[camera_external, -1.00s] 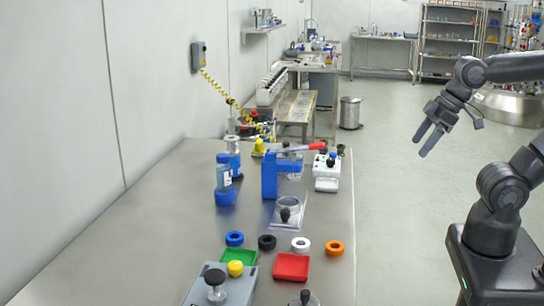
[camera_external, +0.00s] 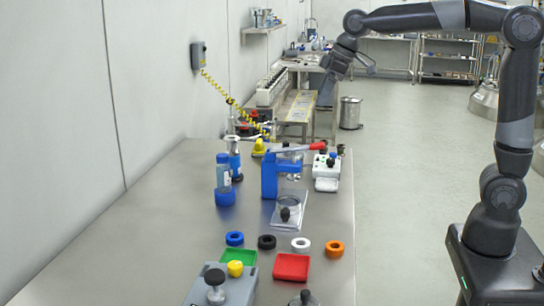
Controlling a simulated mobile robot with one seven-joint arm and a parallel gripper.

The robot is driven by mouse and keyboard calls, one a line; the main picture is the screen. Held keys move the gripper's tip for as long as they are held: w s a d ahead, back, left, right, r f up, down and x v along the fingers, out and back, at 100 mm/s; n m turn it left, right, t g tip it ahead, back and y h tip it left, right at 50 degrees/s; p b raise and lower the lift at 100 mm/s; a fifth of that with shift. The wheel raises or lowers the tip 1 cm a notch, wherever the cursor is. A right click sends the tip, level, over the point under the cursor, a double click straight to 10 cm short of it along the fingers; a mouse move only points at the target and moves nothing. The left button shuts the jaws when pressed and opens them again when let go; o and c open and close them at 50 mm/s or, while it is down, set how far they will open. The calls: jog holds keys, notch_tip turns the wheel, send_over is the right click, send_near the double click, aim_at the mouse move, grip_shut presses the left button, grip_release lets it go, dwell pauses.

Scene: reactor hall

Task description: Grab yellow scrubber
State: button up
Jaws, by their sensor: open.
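A small yellow knobbed object (camera_external: 258,148), which looks like the scrubber, stands at the far end of the steel table (camera_external: 165,225). It is just behind the blue and silver stand. My gripper (camera_external: 326,92) hangs in the air with its fingers pointing down. In the picture it is above and to the right of the yellow object, and the two are apart. It is open and nothing shows between the fingers, though they overlap from this side.
A blue press (camera_external: 270,176) with a red-tipped lever and a white device (camera_external: 327,170) stand near the yellow object. Coloured rings, a green tray and a red tray (camera_external: 291,267) lie nearer. The table's left half is clear.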

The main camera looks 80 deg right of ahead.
jog(key=w+d+f, duration=0.2)
jog(key=w+d, duration=0.4)
jog(key=w+d+f, duration=0.3)
jog(key=w+d, duration=0.3)
jog(key=w, duration=0.1)
send_near(259, 140)
jog(key=shift+y, duration=0.4)
jog(key=x, duration=0.3)
jog(key=d+x, duration=0.1)
jog(key=x, duration=0.1)
jog(key=shift+f, duration=0.1)
jog(key=x, duration=0.5)
jog(key=shift+a, duration=0.35)
jog(key=shift+c, duration=0.2)
jog(key=c, duration=1)
jog(key=shift+c, duration=0.2)
